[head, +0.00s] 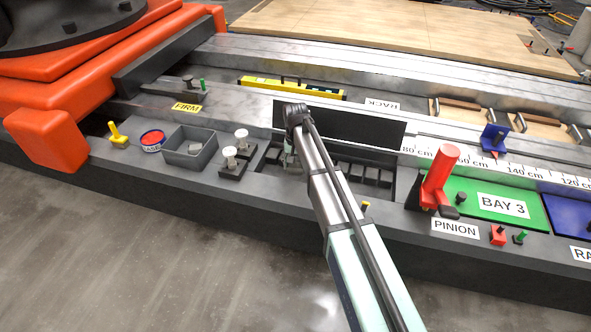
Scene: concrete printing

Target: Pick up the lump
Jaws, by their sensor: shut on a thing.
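My gripper (289,163) points down over the dark slotted recess right of this tray, apart from the pale piece. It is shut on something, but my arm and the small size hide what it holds. I cannot tell whether that is another lump.
Two white-topped pegs (242,139) stand between tray and gripper. A red and blue round tin (152,140) and a yellow peg (118,134) are farther left. A dark upright panel (365,130) stands behind the recess. A red lever (440,175) rises at right.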

